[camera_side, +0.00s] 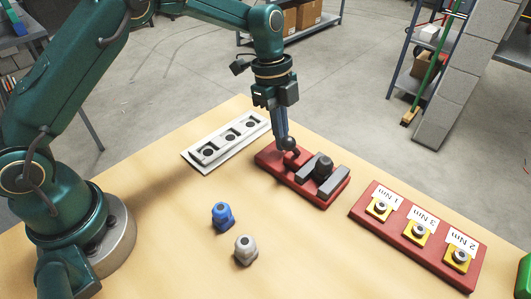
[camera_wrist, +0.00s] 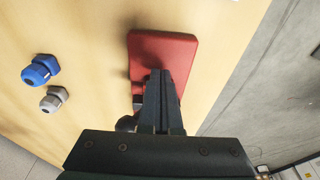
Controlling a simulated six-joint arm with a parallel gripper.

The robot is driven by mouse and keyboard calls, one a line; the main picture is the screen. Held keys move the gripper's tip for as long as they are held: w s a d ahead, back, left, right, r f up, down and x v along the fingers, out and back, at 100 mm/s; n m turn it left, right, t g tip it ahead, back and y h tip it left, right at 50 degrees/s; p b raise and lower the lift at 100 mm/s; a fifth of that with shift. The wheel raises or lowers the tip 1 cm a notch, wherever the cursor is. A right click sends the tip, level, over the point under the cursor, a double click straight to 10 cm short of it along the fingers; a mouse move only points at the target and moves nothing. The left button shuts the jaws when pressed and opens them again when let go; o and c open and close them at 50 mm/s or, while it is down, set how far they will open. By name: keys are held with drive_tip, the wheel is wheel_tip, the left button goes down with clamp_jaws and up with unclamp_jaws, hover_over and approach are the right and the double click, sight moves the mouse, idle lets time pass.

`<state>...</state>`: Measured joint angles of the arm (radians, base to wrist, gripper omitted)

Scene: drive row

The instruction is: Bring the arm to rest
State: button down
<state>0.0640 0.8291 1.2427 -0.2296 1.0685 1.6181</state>
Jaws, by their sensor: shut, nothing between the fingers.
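My gripper (camera_side: 283,138) points straight down over the left part of the red fixture block. Its fingers are shut with nothing between them. The fixture (camera_side: 330,192) carries two grey jaws and a black rounded part (camera_side: 323,166). A dark ball knob (camera_side: 290,144) is right by my fingertips; I cannot tell whether they touch. In the wrist view my closed fingers (camera_wrist: 159,76) cover part of the red block (camera_wrist: 165,48), and most of the jaws are hidden behind my gripper.
A blue fitting (camera_side: 222,215) and a grey fitting (camera_side: 245,250) stand on the wooden table. A pale rack with three dark sockets (camera_side: 193,158) lies behind. A red board (camera_side: 364,210) with three yellow stations, labelled 1, 3 and 2 Nm, is at the right. The table's front middle is clear.

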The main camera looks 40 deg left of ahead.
drive_tip(key=d+v, duration=0.2)
drive_tip(key=v, duration=0.7)
drive_tip(key=shift+a+r, duration=0.2)
drive_tip(key=shift+r, duration=0.4)
drive_tip(key=s+a+r+n+t, duration=0.3)
drive_tip(key=s+r+n+t, duration=0.15)
drive_tip(key=s+r, duration=0.6)
drive_tip(key=s+a+f+n+t+y, duration=0.1)
drive_tip(key=s+a+f+n+y, duration=0.1)
drive_tip(key=s+f+n, duration=0.6)
drive_tip(key=s+a+n, duration=0.1)
drive_tip(key=s+n, duration=0.1)
drive_tip(key=n, duration=0.3)
drive_tip(key=shift+a+f, duration=0.15)
drive_tip(key=shift+f, duration=0.1)
